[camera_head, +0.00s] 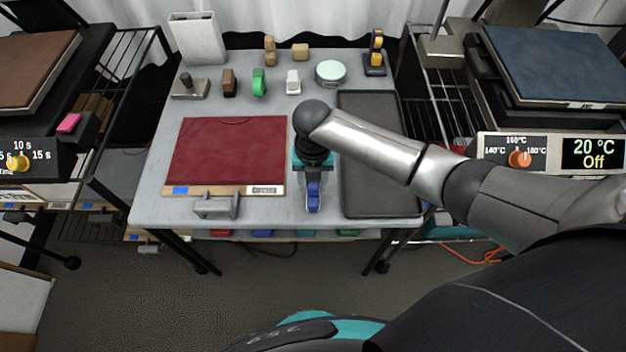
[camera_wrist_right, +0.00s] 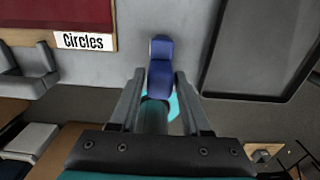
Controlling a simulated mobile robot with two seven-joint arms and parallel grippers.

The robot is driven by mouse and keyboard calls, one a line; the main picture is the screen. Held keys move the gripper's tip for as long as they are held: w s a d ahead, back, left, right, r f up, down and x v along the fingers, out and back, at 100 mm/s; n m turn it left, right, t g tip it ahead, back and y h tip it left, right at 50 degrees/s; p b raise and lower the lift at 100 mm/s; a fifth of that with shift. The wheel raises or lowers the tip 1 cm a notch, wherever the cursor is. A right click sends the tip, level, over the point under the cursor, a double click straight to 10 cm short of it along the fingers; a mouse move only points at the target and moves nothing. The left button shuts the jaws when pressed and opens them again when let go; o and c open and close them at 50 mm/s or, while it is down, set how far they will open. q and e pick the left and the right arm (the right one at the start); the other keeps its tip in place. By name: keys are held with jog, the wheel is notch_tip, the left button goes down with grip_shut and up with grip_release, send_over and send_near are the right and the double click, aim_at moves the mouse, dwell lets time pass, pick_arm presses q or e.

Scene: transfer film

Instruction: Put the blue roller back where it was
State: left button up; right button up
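The blue roller (camera_head: 313,196) lies on the grey table near its front edge, between the dark red board and the black tray. My right gripper (camera_head: 312,178) points down over it, and the arm hides part of this spot in the head view. In the right wrist view the blue roller (camera_wrist_right: 160,67) lies between the two fingers of my right gripper (camera_wrist_right: 160,82). The fingers stand apart with a narrow gap on each side of it. My left gripper is out of view.
The dark red board (camera_head: 226,150) has a "Circles" label. A grey handled block (camera_head: 216,206) sits at the front edge. The black tray (camera_head: 372,190) is to the right. Stamps, a green piece (camera_head: 259,82) and a round tin (camera_head: 330,72) stand at the back. Heat presses flank the table.

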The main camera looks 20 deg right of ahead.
jog(key=shift+o, duration=1.3)
jog(key=shift+r, duration=0.1)
notch_tip(320, 180, up, 12)
jog(key=p, duration=0.3)
jog(key=shift+r, duration=0.1)
